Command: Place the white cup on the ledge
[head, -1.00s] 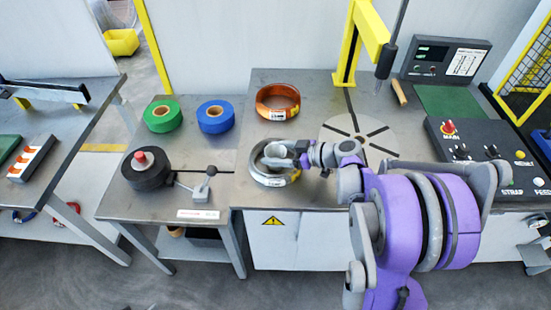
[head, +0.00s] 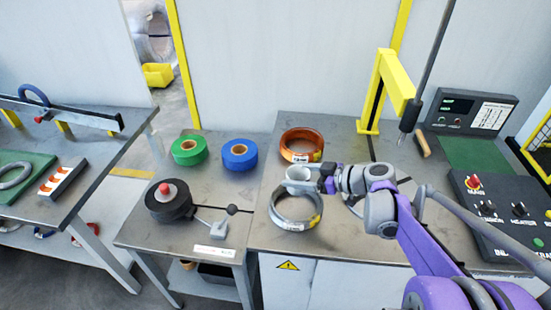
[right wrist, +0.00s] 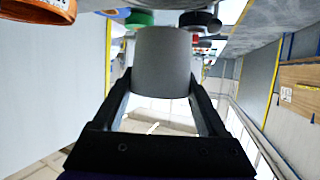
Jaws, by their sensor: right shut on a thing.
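The white cup (head: 298,174) is held by my right gripper (head: 318,179) above the far side of the grey coil (head: 295,216) in the head view. In the right wrist view the cup (right wrist: 162,62) fills the space between the two dark fingers of the right gripper (right wrist: 162,88), which is shut on it. The cup looks upright in the head view. Its height above the table is hard to tell. No surface is clearly recognisable as the ledge. My left gripper is not in view.
A copper coil (head: 301,146) lies just behind the cup. Green (head: 189,150) and blue (head: 240,155) tape rolls and a black roll (head: 168,201) lie on the left table section. A yellow post (head: 383,90) stands behind my arm. A control panel (head: 503,210) is at the right.

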